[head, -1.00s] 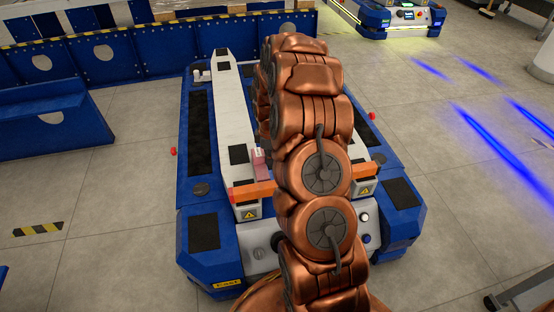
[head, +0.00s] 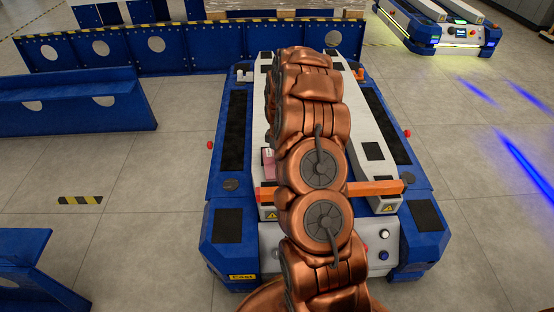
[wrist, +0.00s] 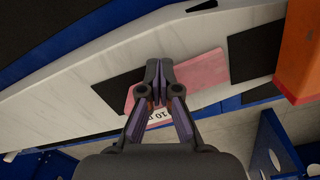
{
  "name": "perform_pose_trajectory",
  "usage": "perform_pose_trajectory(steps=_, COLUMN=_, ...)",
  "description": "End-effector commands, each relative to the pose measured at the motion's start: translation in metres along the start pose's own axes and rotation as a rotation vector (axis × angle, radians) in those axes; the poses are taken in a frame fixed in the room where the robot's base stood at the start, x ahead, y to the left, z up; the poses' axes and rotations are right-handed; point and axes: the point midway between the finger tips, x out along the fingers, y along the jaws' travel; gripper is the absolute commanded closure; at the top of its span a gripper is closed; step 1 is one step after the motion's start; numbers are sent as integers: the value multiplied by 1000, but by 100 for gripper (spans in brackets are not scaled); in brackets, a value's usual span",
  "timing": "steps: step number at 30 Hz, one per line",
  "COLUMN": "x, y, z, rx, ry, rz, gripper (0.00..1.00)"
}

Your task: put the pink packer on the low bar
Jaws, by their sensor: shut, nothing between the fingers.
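The pink packer (head: 268,163) lies on the left white bar of a blue cart, just behind the orange crosspiece, partly hidden by my arm in the head view. In the wrist view the flat pink packer (wrist: 205,72) lies against the pale bar (wrist: 95,80) between dark pads, its white label partly covered by my fingers. My gripper (wrist: 160,66) is shut and empty in front of the packer's left part. I cannot tell if it touches. The right white bar (head: 357,118) runs alongside. The head view does not clearly show which bar is lower.
The orange crosspiece (head: 375,188) spans the front of the bars and shows at the right in the wrist view (wrist: 301,50). Blue perforated beams (head: 75,103) stand at left and behind. Another cart (head: 440,28) is at the back right. The floor at right is clear.

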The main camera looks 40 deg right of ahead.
Motion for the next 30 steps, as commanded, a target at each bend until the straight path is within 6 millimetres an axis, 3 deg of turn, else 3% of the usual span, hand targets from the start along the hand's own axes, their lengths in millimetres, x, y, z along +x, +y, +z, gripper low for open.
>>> perform_pose_trajectory(steps=11, x=0, y=-1, z=2, rx=-2, ry=-1, rz=-2, gripper=100)
perform_pose_trajectory(steps=21, x=-1, y=1, z=28, rx=-10, ry=0, rz=-4, gripper=100)
perform_pose_trajectory(steps=30, x=-65, y=5, z=29, rx=-6, ry=1, rz=2, gripper=100)
